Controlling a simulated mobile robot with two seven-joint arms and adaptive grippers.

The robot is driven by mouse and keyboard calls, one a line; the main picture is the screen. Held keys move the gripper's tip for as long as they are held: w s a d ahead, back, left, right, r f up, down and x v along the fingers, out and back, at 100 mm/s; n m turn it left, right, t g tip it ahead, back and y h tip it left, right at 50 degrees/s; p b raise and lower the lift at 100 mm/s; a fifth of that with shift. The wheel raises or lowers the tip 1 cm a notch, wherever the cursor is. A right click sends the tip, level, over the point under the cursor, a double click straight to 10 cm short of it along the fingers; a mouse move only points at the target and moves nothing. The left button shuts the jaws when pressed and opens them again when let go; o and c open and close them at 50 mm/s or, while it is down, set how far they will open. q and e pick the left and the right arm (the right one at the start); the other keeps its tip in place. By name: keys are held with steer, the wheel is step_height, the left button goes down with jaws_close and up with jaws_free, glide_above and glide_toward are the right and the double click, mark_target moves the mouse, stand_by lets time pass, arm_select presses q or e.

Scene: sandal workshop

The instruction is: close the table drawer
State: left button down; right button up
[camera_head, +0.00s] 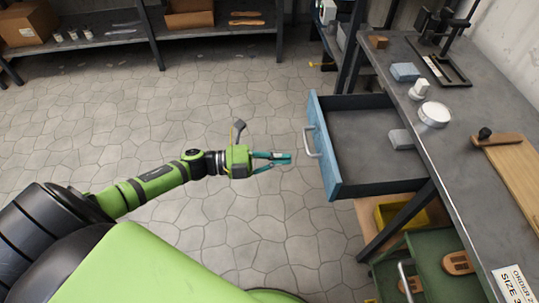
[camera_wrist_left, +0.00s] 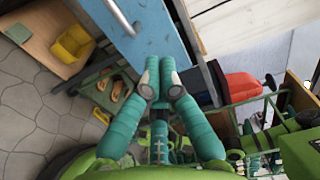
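The table drawer is pulled out from the workbench, with its blue front (camera_head: 325,158) facing my left arm. Its light grey bar handle (camera_head: 310,143) also shows at the top of the left wrist view (camera_wrist_left: 121,18), beside the blue drawer front (camera_wrist_left: 160,32). My left gripper (camera_head: 287,158) has teal fingers. It is a short way left of the handle, apart from it and empty. In the left wrist view, its fingertips (camera_wrist_left: 159,68) are together, pointing towards the blue front. My right gripper shows in neither view.
A small grey block (camera_head: 401,139) lies inside the drawer. The workbench top (camera_head: 450,165) holds a white round dish (camera_head: 434,113), a blue block (camera_head: 405,72) and a wooden board (camera_head: 515,165). A yellow bin (camera_head: 400,214) is below the drawer. Open stone floor surrounds my left gripper.

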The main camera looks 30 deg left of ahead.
mark_target(325, 155)
arm_select(q)
steer(key=x, duration=0.8)
steer(key=shift+w+d+p, duration=0.1)
steer(key=shift+w+p, duration=0.2)
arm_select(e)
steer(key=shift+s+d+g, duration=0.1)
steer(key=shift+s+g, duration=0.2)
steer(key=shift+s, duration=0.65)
